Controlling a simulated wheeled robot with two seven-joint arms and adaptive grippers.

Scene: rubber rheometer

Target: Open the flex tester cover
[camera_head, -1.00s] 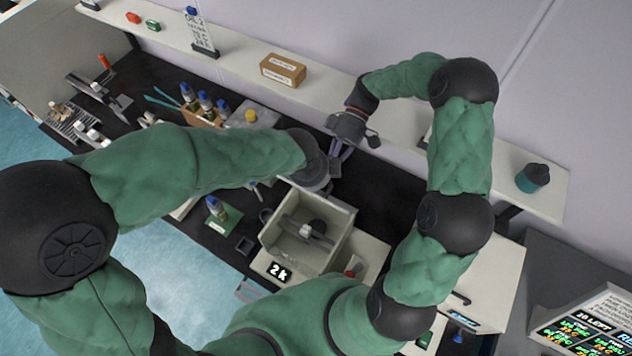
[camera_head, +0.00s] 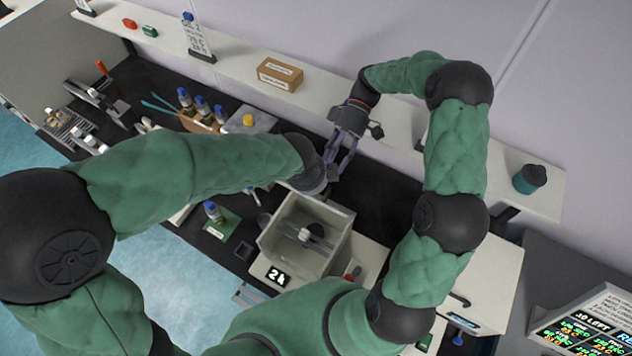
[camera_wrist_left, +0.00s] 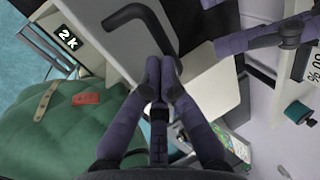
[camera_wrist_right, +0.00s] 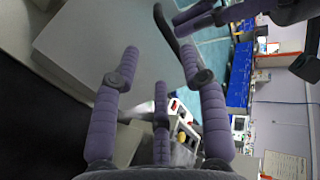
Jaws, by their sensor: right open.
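The flex tester (camera_head: 338,238) is a pale grey box with a "2k" label (camera_head: 277,277) on its front. Its chamber interior, with a white piece and a rod, shows from above. I cannot tell the cover's position for sure. A bent black handle (camera_wrist_left: 145,18) crosses the grey panel in the left wrist view and also shows in the right wrist view (camera_wrist_right: 168,24). My left gripper (camera_head: 334,178) is above the box's far edge, fingers together (camera_wrist_left: 160,70), with the handle's end seen behind the tips. My right gripper (camera_wrist_right: 160,62) is open beside the handle, apparently empty.
Both grippers are close together, under the wall shelf (camera_head: 235,68). A brown box (camera_head: 280,74) and a teal-and-black container (camera_head: 530,178) stand on the shelf. Blue-capped bottles (camera_head: 203,106) crowd the bench to the left. A screen (camera_head: 580,330) is at the lower right.

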